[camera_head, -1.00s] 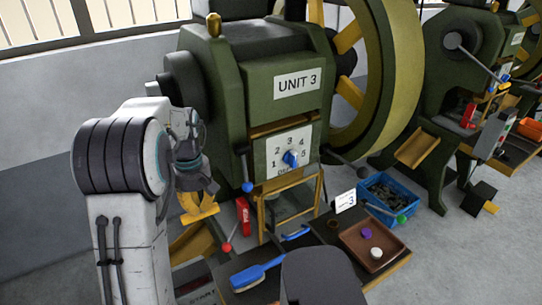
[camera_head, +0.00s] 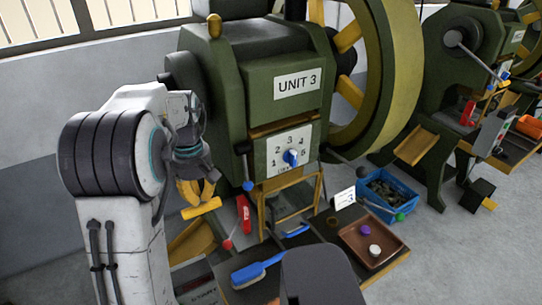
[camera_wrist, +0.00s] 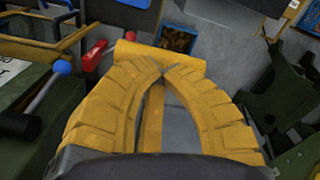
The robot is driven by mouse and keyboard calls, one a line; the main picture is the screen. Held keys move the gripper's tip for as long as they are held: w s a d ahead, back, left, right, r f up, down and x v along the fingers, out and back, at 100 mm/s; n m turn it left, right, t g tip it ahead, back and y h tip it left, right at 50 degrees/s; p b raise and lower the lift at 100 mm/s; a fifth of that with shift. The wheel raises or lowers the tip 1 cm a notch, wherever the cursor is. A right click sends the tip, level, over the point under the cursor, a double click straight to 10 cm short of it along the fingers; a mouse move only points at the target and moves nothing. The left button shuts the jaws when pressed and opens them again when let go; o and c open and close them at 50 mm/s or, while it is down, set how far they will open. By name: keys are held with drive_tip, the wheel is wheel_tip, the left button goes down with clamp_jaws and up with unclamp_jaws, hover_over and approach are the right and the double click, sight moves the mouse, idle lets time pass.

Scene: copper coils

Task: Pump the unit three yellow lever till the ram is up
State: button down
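The yellow lever's bar (camera_head: 202,208) shows at the left side of the green press marked UNIT 3 (camera_head: 290,105). In the wrist view the bar (camera_wrist: 160,57) lies across the picture just beyond my fingertips. My gripper (camera_head: 198,193) has yellow fingers, just above the bar in the head view. In the wrist view the fingertips of my gripper (camera_wrist: 163,72) meet, or nearly so, with no bar clearly between them. Whether they touch the bar is hard to tell. A yellow strip shows between the fingers. I cannot make out the ram.
A blue brush (camera_head: 257,271) and a brown tray (camera_head: 373,246) lie on the bench. A blue crate (camera_head: 388,190) stands on the floor.

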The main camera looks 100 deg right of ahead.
drive_tip(key=shift+r, duration=0.1)
drive_tip(key=shift+r, duration=3.4)
